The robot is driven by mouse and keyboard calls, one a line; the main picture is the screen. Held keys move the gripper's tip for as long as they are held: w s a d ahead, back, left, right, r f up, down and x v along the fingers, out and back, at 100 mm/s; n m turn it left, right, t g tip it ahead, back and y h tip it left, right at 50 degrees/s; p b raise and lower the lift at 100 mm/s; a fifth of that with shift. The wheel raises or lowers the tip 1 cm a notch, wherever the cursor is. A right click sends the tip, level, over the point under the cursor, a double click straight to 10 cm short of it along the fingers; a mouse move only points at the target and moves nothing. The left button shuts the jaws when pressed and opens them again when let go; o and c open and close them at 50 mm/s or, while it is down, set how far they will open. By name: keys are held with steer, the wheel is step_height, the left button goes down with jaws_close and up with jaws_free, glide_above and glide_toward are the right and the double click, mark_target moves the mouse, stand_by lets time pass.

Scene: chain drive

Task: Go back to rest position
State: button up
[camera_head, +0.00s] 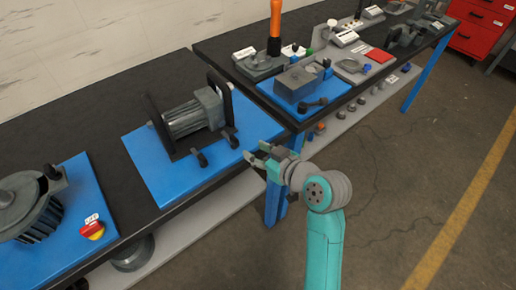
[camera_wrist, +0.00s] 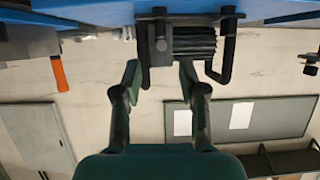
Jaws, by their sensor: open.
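My gripper (camera_head: 265,158) is at the front edge of the workbench in the head view, open and empty. In the wrist view my gripper (camera_wrist: 160,80) shows two spread fingers with nothing between them. The grey ribbed motor unit (camera_head: 195,113) with black frame handles stands on a blue mat (camera_head: 150,175), left of and beyond my gripper. The wrist view is upside down and shows this unit (camera_wrist: 195,45) beyond the fingertips. I cannot tell the exact gap, but the gripper appears apart from it.
A second blue mat (camera_head: 335,88) with a grey device (camera_head: 300,80) lies to the right. A motor (camera_head: 30,205) and a red and yellow switch (camera_head: 93,230) are at the left. A blue table leg (camera_head: 275,200) stands below my gripper. The floor (camera_head: 400,190) at right is clear.

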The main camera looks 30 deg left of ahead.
steer(key=shift+f, duration=0.1)
steer(key=s+d+f+m+t+h, duration=0.25)
steer(key=d+f+m+t, duration=0.2)
steer(key=d+f, duration=0.7)
steer(key=s+d+f+m+t+h, duration=0.1)
steer(key=s+d+f+m+h, duration=0.15)
steer(key=s+d, duration=0.4)
steer(key=s+d+f+m+t+h, duration=0.2)
steer(key=s+d+f+m, duration=0.1)
steer(key=d, duration=0.6)
steer(key=s+d+r+m+t+h, duration=0.1)
steer(key=s+d+m+h, duration=0.15)
steer(key=s+d, duration=0.75)
steer(key=s+d+r+h, duration=0.1)
steer(key=s+r, duration=0.3)
steer(key=s, duration=0.3)
steer(key=s+d+r+m+t+h, duration=0.1)
steer(key=s+r+h, duration=0.1)
steer(key=s+r, duration=0.2)
steer(key=s, duration=0.2)
steer(key=shift+s+d, duration=0.4)
